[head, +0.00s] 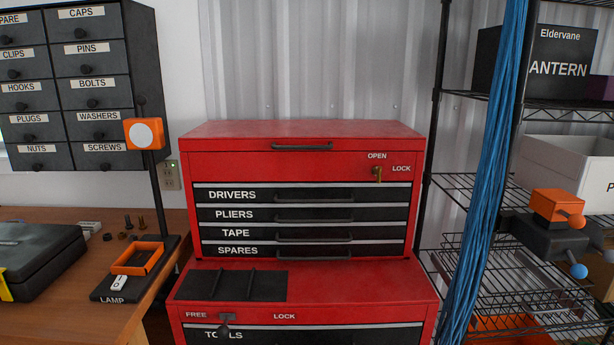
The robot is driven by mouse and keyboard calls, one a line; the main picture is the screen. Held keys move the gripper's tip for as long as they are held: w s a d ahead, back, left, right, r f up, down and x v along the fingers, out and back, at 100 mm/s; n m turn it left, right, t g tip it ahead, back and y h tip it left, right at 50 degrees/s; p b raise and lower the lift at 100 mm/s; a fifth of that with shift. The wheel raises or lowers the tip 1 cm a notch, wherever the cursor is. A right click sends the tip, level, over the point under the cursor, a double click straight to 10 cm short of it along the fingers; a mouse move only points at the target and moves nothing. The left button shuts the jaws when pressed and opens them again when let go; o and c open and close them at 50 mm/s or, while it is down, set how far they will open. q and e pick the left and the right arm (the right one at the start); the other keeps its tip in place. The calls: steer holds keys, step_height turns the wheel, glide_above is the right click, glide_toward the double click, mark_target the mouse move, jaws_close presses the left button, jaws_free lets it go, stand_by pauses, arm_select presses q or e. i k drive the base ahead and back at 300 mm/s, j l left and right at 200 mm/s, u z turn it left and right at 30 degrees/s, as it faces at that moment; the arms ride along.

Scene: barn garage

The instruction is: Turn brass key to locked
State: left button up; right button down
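The brass key (377,174) sits in the lock at the upper right of the red tool chest (300,131) in the head view. The word OPEN is printed just above the key and LOCK to its right. The key looks roughly upright, under OPEN rather than turned toward LOCK; its fine shape is small in view. The chest's drawers, labelled DRIVERS, PLIERS, TAPE and SPARES, are shut, and its lid is down. Neither of my grippers is in view.
A lower red cabinet (370,282) has a black tray (231,286) on top and a FREE/LOCK latch (226,319). A workbench with a lamp (145,134) and black case (38,260) stands left. Blue cables (487,160) and a wire shelf are right. The chest front is unobstructed.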

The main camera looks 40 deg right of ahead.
mark_target(377, 171)
steer(key=z, duration=1.7)
